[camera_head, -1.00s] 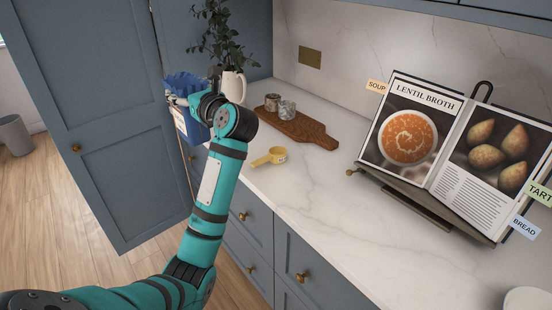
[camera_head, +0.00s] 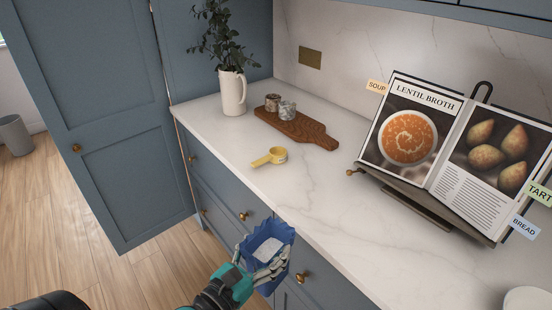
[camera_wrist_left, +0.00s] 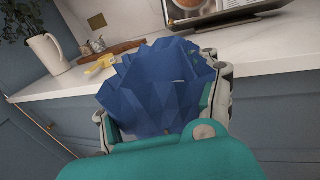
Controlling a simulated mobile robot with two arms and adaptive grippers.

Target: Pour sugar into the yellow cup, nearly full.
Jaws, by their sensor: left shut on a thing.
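The yellow cup (camera_head: 269,157), a small measuring cup with a handle, sits on the counter near its front edge. It also shows in the left wrist view (camera_wrist_left: 101,63). My left gripper (camera_head: 262,272) is shut on a blue bag with a jagged open top, the sugar bag (camera_head: 256,236). White sugar (camera_head: 268,250) shows inside it. The bag is in front of the drawers, near the counter's front edge, to the right of and nearer than the cup. In the left wrist view the bag (camera_wrist_left: 160,85) fills the middle between the fingers. My right gripper is not in view.
A wooden board (camera_head: 300,127) with two small jars stands behind the cup. A white jug with a plant (camera_head: 233,93) is at the back left. A cookbook on a stand (camera_head: 440,150) is at the right. The counter between cup and stand is clear.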

